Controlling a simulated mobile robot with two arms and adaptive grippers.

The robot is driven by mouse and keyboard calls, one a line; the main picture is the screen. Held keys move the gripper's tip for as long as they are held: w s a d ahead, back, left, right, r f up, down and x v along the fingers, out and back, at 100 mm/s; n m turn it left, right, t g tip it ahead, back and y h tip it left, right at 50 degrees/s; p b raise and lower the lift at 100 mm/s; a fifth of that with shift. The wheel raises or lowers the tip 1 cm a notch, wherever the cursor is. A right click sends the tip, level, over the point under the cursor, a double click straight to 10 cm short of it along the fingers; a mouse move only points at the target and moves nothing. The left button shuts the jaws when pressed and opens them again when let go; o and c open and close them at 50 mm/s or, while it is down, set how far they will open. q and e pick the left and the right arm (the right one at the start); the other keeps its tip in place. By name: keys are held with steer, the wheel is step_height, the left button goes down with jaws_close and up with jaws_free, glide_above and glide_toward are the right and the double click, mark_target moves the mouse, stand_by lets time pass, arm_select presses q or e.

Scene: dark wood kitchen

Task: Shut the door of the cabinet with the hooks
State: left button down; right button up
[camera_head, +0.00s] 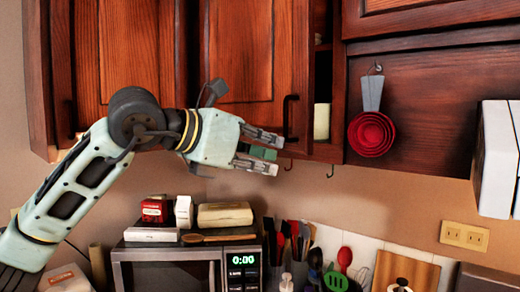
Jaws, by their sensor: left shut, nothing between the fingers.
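The cabinet with the hooks (330,172) is a dark reddish wood wall cabinet. Its door (240,50) has a black handle (290,118) near its right edge. The door stands partly open; to the right of its edge a gap shows the cabinet's inside, with a pale item (322,121) on a shelf. My left gripper (279,154) is in front of the door's lower part, just below and left of the handle. It is shut with nothing held and hides part of the door's lower edge. I cannot tell whether it touches the door. My right gripper is out of view.
Red measuring cups (371,134) hang on the panel to the right. Below, a microwave (190,262) carries several small boxes. Utensils (300,240) stand to its right. A white box-like object (495,155) is at the right edge. The wall under the cabinet is clear.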

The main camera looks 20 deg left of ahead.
mark_target(300, 147)
arm_select(q)
steer(key=shift+w, duration=0.1)
steer(key=w+d+y, duration=0.1)
steer(key=w+d, duration=0.1)
steer(key=w+d+n+y, duration=0.1)
steer(key=w+d, duration=0.1)
steer(key=w, duration=0.1)
steer(key=w+d+n+t, duration=0.1)
steer(key=w, duration=0.1)
steer(key=shift+w+d+y+b, duration=0.3)
steer(key=shift+w+d+y, duration=0.05)
steer(key=shift+d+y, duration=0.05)
steer(key=shift+n, duration=0.3)
steer(key=shift+s+r, duration=0.1)
steer(key=shift+r, duration=0.15)
steer(key=shift+f, duration=0.1)
steer(key=shift+a, duration=0.1)
